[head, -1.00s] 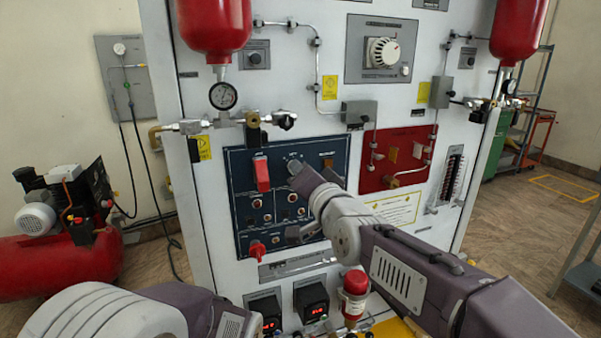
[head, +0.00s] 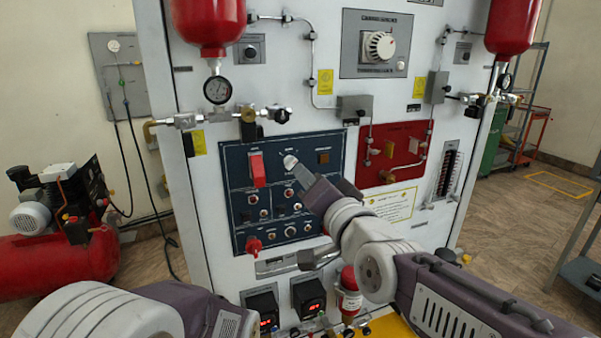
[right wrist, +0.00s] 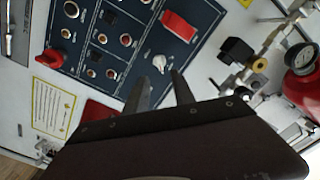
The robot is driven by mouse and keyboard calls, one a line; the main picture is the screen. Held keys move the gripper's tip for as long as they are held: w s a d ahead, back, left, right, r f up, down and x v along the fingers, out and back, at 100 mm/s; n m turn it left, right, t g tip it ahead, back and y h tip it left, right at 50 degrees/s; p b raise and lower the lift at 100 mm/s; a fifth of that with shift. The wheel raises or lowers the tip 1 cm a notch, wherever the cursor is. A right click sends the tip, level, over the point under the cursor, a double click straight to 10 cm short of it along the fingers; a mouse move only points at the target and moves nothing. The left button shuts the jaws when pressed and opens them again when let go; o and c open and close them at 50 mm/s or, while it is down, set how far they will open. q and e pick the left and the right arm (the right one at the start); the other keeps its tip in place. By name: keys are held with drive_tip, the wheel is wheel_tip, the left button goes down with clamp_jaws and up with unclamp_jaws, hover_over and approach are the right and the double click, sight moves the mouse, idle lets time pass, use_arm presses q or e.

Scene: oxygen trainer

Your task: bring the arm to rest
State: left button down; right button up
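My right arm (head: 365,250) reaches in from the lower right of the head view toward the blue control panel (head: 232,205). My right gripper (head: 312,182) is in front of the panel's upper part, near a white knob (head: 290,162). In the right wrist view, the two fingers (right wrist: 161,88) are spread with nothing between them. The white knob (right wrist: 159,63) is just beyond the fingertips, with a visible gap. Part of my left arm (head: 110,315) shows at the lower left; its gripper is out of view.
A red switch cover (head: 257,170) is left of the knob. A red panel (head: 392,155), gauge (head: 217,90) and pipes surround the blue panel. Below are two red-lit displays (head: 308,297) and a red cylinder (head: 349,292). A compressor (head: 62,240) stands left.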

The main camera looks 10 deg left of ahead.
drive_tip(key=shift+v, duration=0.9)
